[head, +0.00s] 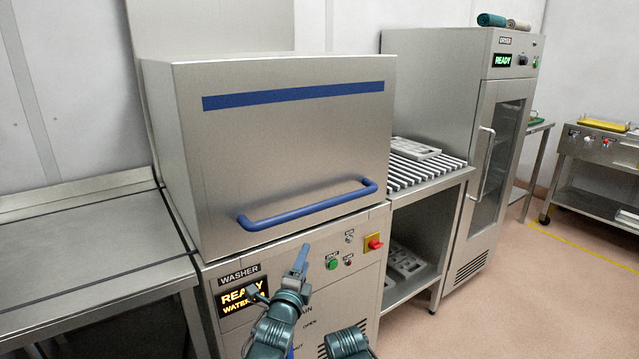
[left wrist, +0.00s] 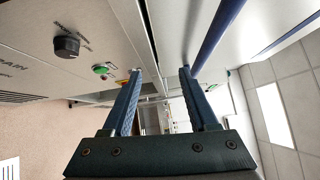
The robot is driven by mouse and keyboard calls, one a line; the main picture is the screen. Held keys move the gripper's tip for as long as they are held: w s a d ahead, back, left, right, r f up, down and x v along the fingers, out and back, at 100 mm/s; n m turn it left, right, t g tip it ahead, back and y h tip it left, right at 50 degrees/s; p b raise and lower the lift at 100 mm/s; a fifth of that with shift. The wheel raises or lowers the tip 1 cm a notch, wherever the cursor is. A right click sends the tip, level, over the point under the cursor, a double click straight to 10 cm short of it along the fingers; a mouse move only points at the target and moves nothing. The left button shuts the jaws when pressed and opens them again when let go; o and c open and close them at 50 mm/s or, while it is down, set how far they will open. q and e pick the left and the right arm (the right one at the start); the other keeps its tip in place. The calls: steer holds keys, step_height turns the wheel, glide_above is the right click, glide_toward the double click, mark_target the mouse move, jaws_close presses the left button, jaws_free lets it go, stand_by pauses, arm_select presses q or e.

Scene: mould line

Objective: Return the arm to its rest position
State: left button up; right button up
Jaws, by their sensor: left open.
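My left gripper (head: 277,268) is in front of the washer's control panel, below the blue handle. Its jaws are apart with nothing between them. In the left wrist view the two blue fingers (left wrist: 160,73) are spread, and the blue handle bar (left wrist: 217,38) passes above the right finger, outside the jaws. The washer hood (head: 290,140) is down, and its blue handle (head: 310,205) runs across its lower front. Another teal arm part of mine shows at the bottom edge of the head view. My right gripper is not seen.
The washer panel has a lit display (head: 240,298), a green button (head: 332,263) and a red knob (head: 375,244). A steel table (head: 90,230) is at the left. A slatted rack (head: 415,172) and the dryer (head: 490,140) are at the right. Open floor (head: 530,300) lies at the right.

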arm_select(q)
steer(key=s+f+n+g+y+p, duration=0.2)
steer(key=s+n+g+y+p, duration=0.2)
steer(key=s+n+g+p, duration=1.3)
steer(key=s+g+p, duration=0.1)
steer(key=s, duration=0.5)
steer(key=shift+s+a+f+y, duration=0.25)
steer(key=shift+s+f+y, duration=0.1)
steer(key=shift+s+y, duration=0.05)
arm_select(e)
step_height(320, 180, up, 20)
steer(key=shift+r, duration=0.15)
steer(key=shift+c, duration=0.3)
